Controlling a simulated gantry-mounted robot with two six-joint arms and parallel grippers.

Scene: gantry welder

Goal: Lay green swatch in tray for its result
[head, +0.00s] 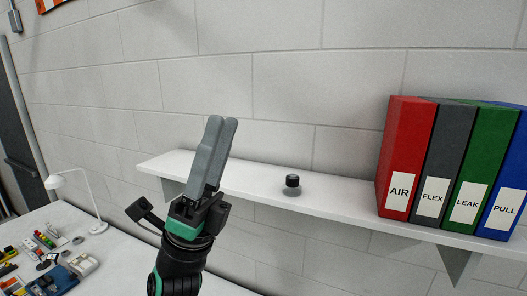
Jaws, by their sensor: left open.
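My left gripper (220,124) is raised in front of the white wall shelf, its long grey fingers pointing up. It is open and nothing shows between its fingers. My right gripper is out of view. I cannot pick out the green swatch or the tray for certain. Small coloured items (43,240), some of them green, lie on the white table at the lower left, too small to identify.
The wall shelf (335,202) holds a small black cylinder (292,181) and binders marked AIR (405,150), FLEX (445,150), LEAK (484,150) and PULL (512,165). A white desk lamp (82,190) stands on the table (130,262). A blue object (55,281) lies at the table's lower left.

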